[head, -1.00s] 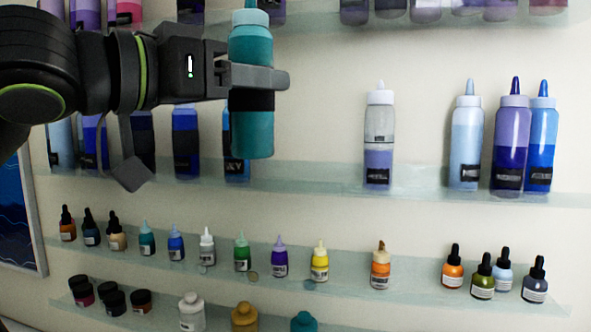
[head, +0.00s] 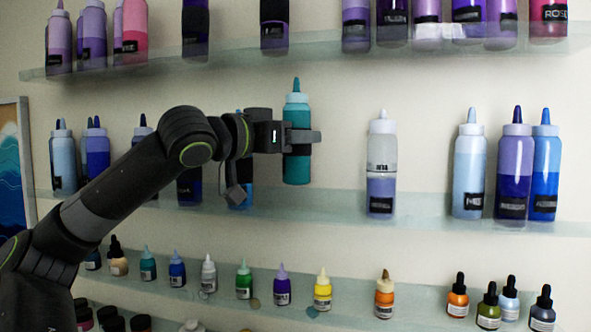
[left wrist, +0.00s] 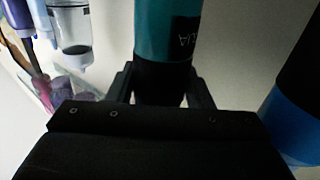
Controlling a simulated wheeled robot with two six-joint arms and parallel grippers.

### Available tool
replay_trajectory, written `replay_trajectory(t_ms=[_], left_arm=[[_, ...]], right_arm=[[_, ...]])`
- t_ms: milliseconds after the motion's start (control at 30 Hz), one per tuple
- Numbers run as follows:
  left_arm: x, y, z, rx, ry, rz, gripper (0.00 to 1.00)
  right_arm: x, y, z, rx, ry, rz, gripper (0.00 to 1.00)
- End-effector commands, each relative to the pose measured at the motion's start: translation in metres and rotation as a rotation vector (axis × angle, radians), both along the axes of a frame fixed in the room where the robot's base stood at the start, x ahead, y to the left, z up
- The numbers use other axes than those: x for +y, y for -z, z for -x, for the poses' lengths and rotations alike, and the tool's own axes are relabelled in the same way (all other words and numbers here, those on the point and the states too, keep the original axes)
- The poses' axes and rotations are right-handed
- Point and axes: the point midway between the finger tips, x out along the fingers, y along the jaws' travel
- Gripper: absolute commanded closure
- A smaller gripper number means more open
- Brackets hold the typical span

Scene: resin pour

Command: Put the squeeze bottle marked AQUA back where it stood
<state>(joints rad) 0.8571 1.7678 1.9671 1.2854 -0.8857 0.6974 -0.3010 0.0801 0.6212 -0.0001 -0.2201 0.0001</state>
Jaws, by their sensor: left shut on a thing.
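A teal squeeze bottle (head: 297,167) with a teal tip is held upright in my left gripper (head: 302,137), which is shut around its middle. The bottle is in front of the middle glass shelf, its base a little above the shelf's level in the head view. In the left wrist view the teal bottle (left wrist: 166,30) stands between the fingers, with a black label that is only partly readable. I cannot make out the full marking. My right gripper is not in view.
The middle shelf (head: 330,203) is bare between the blue bottle (head: 240,197) behind my left wrist and a clear and lavender bottle (head: 381,190). Light blue, purple and blue bottles stand further right. Small bottles (head: 323,290) line the shelf below.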

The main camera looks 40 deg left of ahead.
Motion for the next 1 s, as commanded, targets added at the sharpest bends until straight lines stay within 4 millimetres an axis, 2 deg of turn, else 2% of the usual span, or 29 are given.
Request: replay_trajectory(t_ms=[33,333,600,1000], left_arm=[[0.0,0.008,0.0,0.0,-0.001,-0.001,0.75],[0.0,0.019,0.001,-0.001,0.0,-0.001,0.75],[0.0,0.048,0.001,0.0,0.0,-0.001,0.75],[0.001,0.053,-0.003,-0.002,0.001,0.0,0.75]], right_arm=[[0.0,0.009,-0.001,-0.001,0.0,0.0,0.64],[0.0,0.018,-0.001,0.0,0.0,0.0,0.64],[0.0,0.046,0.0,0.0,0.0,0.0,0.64],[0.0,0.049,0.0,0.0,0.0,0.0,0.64]])
